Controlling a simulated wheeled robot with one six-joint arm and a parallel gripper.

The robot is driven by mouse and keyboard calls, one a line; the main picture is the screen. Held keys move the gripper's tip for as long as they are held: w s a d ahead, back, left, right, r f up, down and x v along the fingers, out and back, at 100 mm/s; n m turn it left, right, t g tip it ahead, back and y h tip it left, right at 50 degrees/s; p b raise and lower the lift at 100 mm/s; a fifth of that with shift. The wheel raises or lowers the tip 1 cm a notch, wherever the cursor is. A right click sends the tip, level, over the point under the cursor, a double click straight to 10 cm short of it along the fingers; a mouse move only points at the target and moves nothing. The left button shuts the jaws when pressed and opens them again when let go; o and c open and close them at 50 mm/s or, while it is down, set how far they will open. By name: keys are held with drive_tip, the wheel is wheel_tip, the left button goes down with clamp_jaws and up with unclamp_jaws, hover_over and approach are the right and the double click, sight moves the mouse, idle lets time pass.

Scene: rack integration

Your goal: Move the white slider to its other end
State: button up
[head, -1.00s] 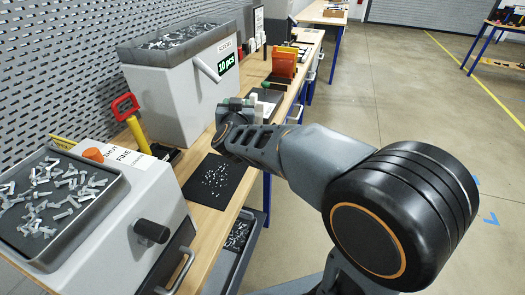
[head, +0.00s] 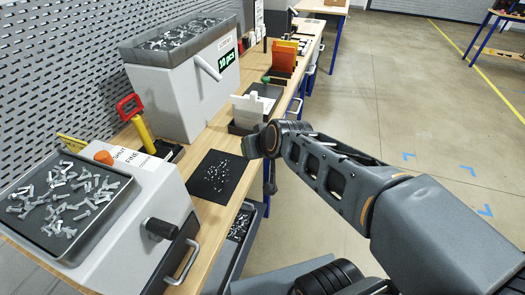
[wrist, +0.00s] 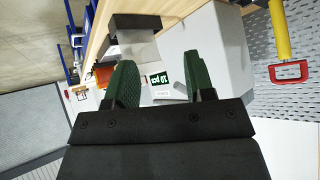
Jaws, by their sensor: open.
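A white upright piece (head: 248,108) with a stepped top stands in a black holder (head: 240,128) on the bench, beyond my gripper. A pale block (wrist: 140,46) against a dark bar (wrist: 135,22) in the wrist view looks like the same piece. A white bar-shaped handle (head: 207,69) also sticks out from the grey "10 pcs" machine; I cannot tell for sure which one is the slider. My gripper (head: 250,146) is near the bench's front edge, on the near side of the white piece. In the wrist view its green fingers (wrist: 160,58) are apart with nothing between them.
A black mat (head: 214,178) with small parts lies left of my gripper. The aisle floor is clear.

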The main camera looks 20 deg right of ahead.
drive_tip(key=shift+s+d+f+g, duration=0.2)
drive_tip(key=shift+s+d+g, duration=0.1)
drive_tip(key=shift+s, duration=0.3)
drive_tip(key=shift+s+d+f+g, duration=0.15)
drive_tip(key=shift+s+d+g, duration=0.1)
drive_tip(key=shift+s, duration=0.3)
